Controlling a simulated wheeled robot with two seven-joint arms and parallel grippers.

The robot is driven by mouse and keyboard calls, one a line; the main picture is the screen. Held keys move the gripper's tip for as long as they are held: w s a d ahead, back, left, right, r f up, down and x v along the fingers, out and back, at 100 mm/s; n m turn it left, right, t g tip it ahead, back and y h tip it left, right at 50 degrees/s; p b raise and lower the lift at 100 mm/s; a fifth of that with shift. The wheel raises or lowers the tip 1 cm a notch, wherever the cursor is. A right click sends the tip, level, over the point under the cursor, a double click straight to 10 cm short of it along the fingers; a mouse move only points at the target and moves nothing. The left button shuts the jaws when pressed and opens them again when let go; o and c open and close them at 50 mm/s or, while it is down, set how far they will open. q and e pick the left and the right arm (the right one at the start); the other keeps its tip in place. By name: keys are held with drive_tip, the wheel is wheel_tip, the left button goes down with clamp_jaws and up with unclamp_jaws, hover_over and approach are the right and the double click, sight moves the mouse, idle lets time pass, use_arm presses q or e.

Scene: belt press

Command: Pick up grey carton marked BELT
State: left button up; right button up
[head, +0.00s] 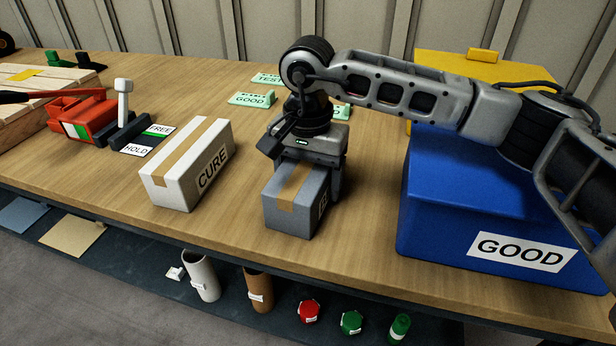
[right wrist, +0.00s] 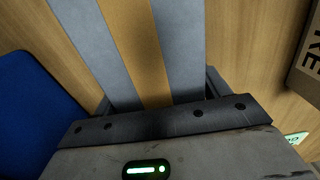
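The grey carton (head: 292,208) with a tan tape strip stands on the wooden table, right of the white CURE carton. Only part of the lettering on its right face shows; the rest is hidden by my gripper. My right gripper (head: 318,180) points down over the carton, with one finger along its far right side. In the right wrist view, the carton's taped top (right wrist: 140,45) lies between the two fingers (right wrist: 158,95), which sit very close to its sides. I cannot tell whether they press on it. My left gripper is not in view.
The white CURE carton (head: 188,163) stands to the left. A blue GOOD bin (head: 440,215) is close on the right, with a yellow bin (head: 440,62) behind it. A HOLD/FREE switch (head: 122,128) and a red device (head: 80,115) are at left. Table is clear in front of the bin.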

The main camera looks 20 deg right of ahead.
drive_tip(key=c, duration=1)
drive_tip(key=shift+o, duration=0.2)
drive_tip(key=shift+r, duration=0.1)
drive_tip(key=shift+r, duration=0.1)
wheel_tip(320, 180, up, 10)
drive_tip(key=shift+f, duration=0.1)
